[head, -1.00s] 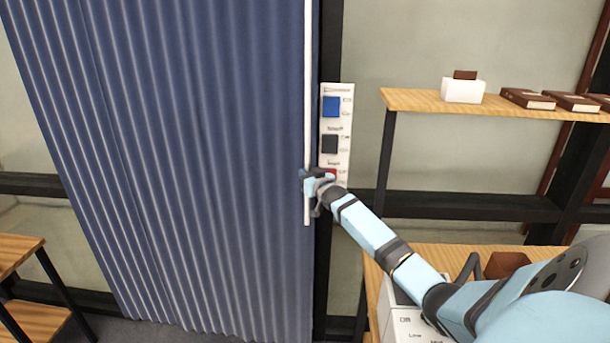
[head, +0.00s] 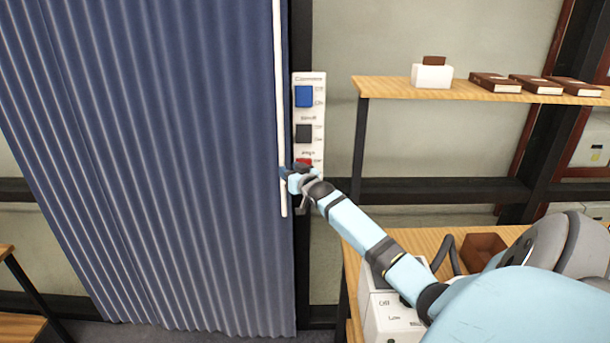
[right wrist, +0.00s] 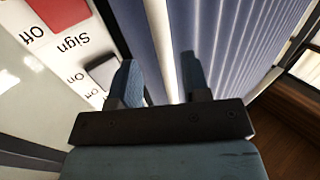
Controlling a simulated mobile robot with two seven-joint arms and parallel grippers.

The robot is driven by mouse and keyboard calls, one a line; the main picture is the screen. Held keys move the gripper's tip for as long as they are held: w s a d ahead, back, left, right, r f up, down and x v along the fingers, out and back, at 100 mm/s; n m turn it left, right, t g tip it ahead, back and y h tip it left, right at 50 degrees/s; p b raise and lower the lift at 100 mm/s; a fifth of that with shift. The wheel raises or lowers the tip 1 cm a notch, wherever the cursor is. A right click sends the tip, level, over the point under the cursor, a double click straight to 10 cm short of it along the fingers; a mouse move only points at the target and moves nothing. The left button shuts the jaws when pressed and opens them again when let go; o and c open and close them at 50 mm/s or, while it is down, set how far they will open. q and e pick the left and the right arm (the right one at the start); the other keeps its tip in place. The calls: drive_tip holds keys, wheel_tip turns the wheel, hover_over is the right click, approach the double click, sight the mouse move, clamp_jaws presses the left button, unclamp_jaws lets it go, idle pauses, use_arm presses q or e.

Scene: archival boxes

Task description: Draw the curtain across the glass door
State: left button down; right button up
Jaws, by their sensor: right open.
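The blue pleated curtain (head: 150,150) hangs across the left half of the head view, and its right edge lies by a dark upright post. A thin white rod (head: 279,90) hangs along that edge. My right gripper (head: 288,178) is at the lower part of the rod. In the right wrist view, my right gripper's (right wrist: 160,82) two fingers are apart, with the white rod (right wrist: 160,40) between them and the curtain (right wrist: 225,50) to the right. The glass door cannot be made out clearly; the curtain covers much of what is behind it. My left gripper is not in view.
A labelled switch panel (head: 309,125) with blue, black and red switches is just right of the rod, close to my gripper. A wooden shelf (head: 390,88) holds a white box and brown books. A lower wooden shelf (head: 400,240) lies under my right arm.

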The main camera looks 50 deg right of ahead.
drive_tip(key=b+v, duration=0.1)
drive_tip(key=v, duration=0.8)
drive_tip(key=shift+s, duration=0.45)
drive_tip(key=s+a+f+n+g+y, duration=0.1)
drive_tip(key=s+a+f+y, duration=0.15)
drive_tip(key=a+f, duration=0.4)
drive_tip(key=s+a+f+n+g+y+p, duration=0.1)
drive_tip(key=s+a+f+n, duration=0.1)
drive_tip(key=s+a+f, duration=0.4)
drive_tip(key=s+a+f+n+g+y, duration=0.1)
drive_tip(key=a+f, duration=0.4)
drive_tip(key=a, duration=0.3)
drive_tip(key=s+a+f+n+g+y, duration=0.1)
drive_tip(key=s+a+f+y, duration=0.1)
drive_tip(key=s+a, duration=0.6)
drive_tip(key=s+a+f+n+g+y+p, duration=0.1)
drive_tip(key=s+a+f+g, duration=0.1)
drive_tip(key=s+a+f, duration=0.3)
drive_tip(key=s+a, duration=0.4)
drive_tip(key=a, duration=0.6)
drive_tip(key=shift+a+f+y, duration=0.15)
drive_tip(key=shift+a+y, duration=0.05)
drive_tip(key=shift+y, duration=0.15)
